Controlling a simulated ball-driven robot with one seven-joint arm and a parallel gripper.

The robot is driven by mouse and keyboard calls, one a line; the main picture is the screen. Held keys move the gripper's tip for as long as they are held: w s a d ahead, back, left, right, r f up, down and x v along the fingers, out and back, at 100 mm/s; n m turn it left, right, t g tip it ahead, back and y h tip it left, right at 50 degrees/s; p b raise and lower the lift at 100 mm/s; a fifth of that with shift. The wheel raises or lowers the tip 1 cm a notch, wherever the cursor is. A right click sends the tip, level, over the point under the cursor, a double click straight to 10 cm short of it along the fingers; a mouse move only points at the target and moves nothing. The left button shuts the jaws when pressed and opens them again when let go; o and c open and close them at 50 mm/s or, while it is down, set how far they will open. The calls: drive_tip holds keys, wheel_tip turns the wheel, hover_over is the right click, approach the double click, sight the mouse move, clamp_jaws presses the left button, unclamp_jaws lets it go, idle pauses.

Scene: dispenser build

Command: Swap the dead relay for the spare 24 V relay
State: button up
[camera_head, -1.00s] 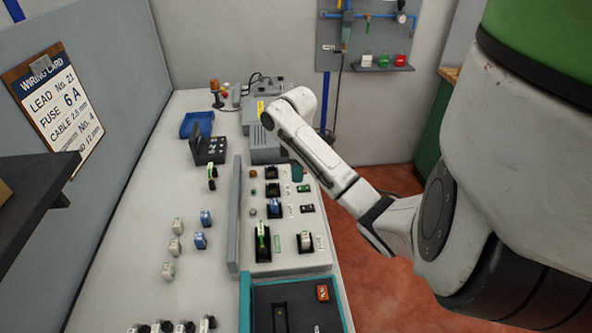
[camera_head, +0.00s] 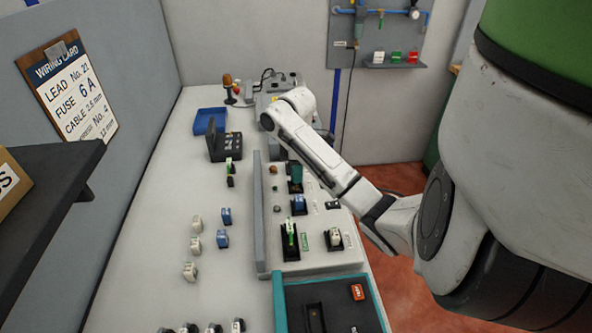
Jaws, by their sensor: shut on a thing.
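On the sloped grey panel (camera_head: 275,262), a blue relay-like block (camera_head: 299,202), a green-and-white one (camera_head: 290,238) and a white one (camera_head: 336,237) stand in black sockets. Loose white blocks (camera_head: 196,243) and blue blocks (camera_head: 222,239) stand on the bench left of the panel. Markings are too small to read, so I cannot tell which relay is dead or spare. My gripper is hidden behind my white forearm. A dark teal piece (camera_head: 295,172) shows just below the forearm, over the panel's far sockets; I cannot tell whether it is held.
A teal-rimmed tray (camera_head: 279,302) at the front holds an orange-red block (camera_head: 357,291). A grey upright strip (camera_head: 259,215) edges the panel. A black open case (camera_head: 225,146) and a blue bin (camera_head: 210,120) stand farther back. A dark shelf (camera_head: 50,185) juts in at left.

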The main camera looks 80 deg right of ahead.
drive_tip(key=shift+f+b, duration=0.35)
drive_tip(key=shift+f, duration=0.3)
drive_tip(key=shift+p, duration=0.45)
idle(0.5)
drive_tip(key=shift+f, duration=0.65)
idle(0.6)
